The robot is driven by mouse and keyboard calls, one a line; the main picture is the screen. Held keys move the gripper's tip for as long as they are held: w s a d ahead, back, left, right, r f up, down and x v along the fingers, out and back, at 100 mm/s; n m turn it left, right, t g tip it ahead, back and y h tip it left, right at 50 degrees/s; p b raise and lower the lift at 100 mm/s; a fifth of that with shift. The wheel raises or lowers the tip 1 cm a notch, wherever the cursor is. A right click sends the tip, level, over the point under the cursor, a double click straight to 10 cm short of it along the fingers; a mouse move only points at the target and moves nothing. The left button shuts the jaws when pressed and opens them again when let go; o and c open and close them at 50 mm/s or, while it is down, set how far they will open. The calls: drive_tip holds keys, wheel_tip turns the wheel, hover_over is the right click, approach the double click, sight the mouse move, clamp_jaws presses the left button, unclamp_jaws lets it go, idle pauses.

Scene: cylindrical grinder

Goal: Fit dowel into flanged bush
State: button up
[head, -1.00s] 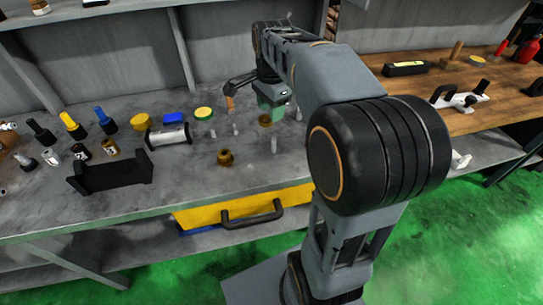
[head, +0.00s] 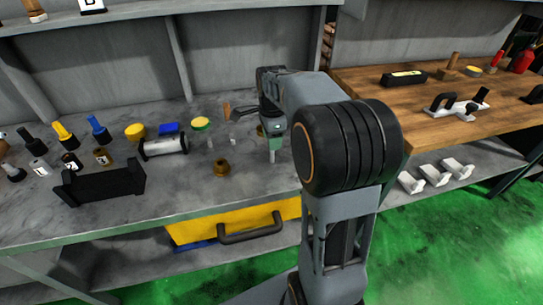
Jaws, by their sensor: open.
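A brass flanged bush (head: 221,168) stands on the grey bench, left of my gripper and nearer the front edge. A second brass piece (head: 260,131) is partly hidden beside my gripper. A pale upright dowel (head: 272,156) shows just below my gripper (head: 273,141), its top hidden by the fingers. My gripper is open and points down at it; I cannot tell whether the fingers are around the dowel. Smaller pale pins (head: 233,138) stand further left.
A black cradle (head: 100,184), a silver cylinder in a black holder (head: 164,146) and several coloured-handled tools stand to the left. A yellow drawer (head: 190,232) is below the bench front. The bench between bush and front edge is clear.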

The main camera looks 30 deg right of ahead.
sight(272, 155)
drive_tip(key=shift+f+b, duration=0.35)
drive_tip(key=shift+f, duration=1.8)
drive_tip(key=shift+c, duration=0.3)
drive_tip(key=shift+w, duration=0.1)
clamp_jaws()
